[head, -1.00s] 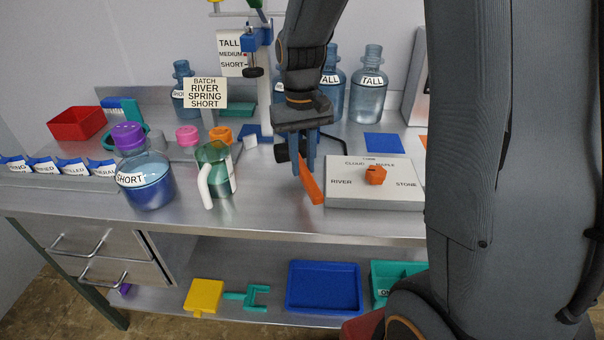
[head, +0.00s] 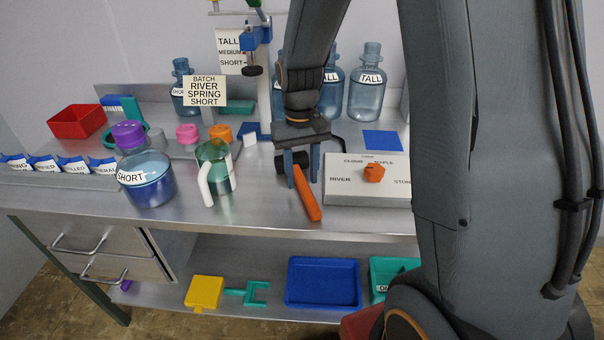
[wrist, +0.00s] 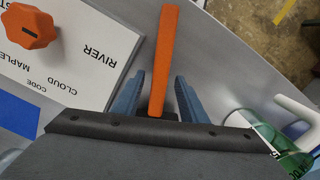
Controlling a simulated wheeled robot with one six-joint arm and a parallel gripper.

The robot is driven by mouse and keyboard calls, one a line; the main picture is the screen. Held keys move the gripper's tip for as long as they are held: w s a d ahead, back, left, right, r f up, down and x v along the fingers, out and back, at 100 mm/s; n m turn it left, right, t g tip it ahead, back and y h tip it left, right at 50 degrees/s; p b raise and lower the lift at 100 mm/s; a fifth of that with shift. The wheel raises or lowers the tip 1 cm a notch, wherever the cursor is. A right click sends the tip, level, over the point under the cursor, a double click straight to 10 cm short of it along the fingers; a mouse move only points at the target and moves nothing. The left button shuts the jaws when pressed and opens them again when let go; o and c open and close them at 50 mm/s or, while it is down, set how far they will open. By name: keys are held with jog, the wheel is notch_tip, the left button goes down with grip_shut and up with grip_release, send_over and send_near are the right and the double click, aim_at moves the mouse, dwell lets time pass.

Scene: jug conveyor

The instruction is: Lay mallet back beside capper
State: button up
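The mallet has an orange handle (head: 307,196) and a black head (head: 283,163). It appears to lie on the steel bench, left of the dial board, handle toward the front edge. My gripper (head: 303,180) is directly over its head end. In the wrist view the fingers (wrist: 157,95) stand apart on either side of the handle (wrist: 164,50), with a gap on both sides. The head is mostly hidden there by my gripper. The stand with a blue clamp (head: 256,38), seemingly the capper, rises behind and left of the mallet.
The dial board (head: 350,193) with an orange knob (head: 374,173) is close right of the mallet. A green jug with a white handle (head: 215,170) and a SHORT bottle (head: 148,183) stand left. Tall bottles (head: 367,85) stand behind. Bare bench separates jug and mallet.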

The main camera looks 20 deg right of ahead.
aim_at(301, 179)
jog(key=shift+r, duration=0.1)
notch_tip(301, 179, up, 12)
jog(key=b, duration=0.2)
jog(key=shift+w+b, duration=0.3)
jog(key=shift+w, duration=0.1)
dwell(0.4)
